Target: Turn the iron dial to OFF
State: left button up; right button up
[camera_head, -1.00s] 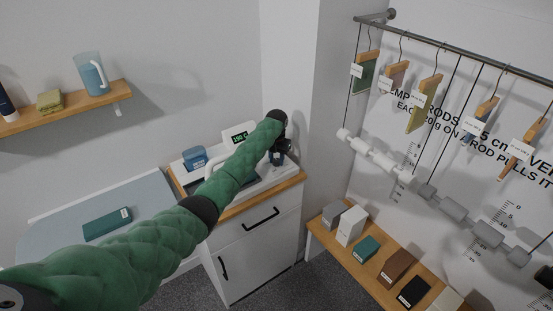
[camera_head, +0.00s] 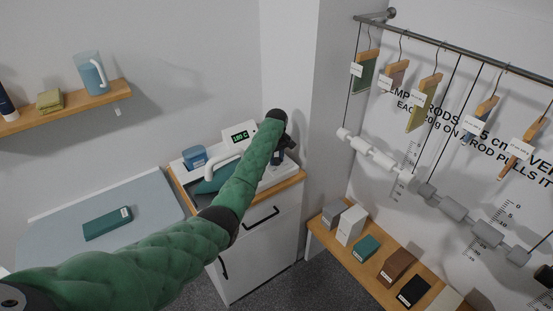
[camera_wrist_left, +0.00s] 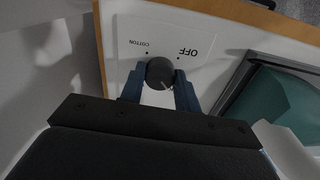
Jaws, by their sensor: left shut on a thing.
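The iron dial (camera_wrist_left: 160,73) is a small dark round knob on a white panel, with the printed words COTTON and OFF upside down beyond it. A pale mark shows near its lower edge; I cannot tell for sure which label it matches. My left gripper (camera_wrist_left: 160,88) has its two blue fingers on either side of the dial, shut on it. In the head view the gripper (camera_head: 279,156) is partly hidden by my green left arm, and the dial is hidden. The iron (camera_head: 208,182) is teal with a white handle, beside the lit green display (camera_head: 240,136). My right gripper is out of view.
The white cabinet (camera_head: 262,250) under the panel has a wooden edge. A blue container (camera_head: 194,157) stands at the back left of its top. A wall corner stands close right of the gripper.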

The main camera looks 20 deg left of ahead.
pick_arm(q)
jog(key=n, duration=0.5)
jog(key=shift+w+r+n, duration=0.15)
jog(key=shift+r+n, duration=0.1)
jog(key=shift+n, duration=0.05)
jog(key=n, duration=0.9)
jog(key=shift+n, duration=0.4)
jog(key=shift+n+b, duration=0.6)
jog(key=shift+n, duration=0.9)
jog(key=shift+a, duration=0.1)
jog(key=o, duration=0.9)
jog(key=shift+c, duration=0.2)
jog(key=shift+o, duration=0.6)
jog(key=shift+f, duration=0.15)
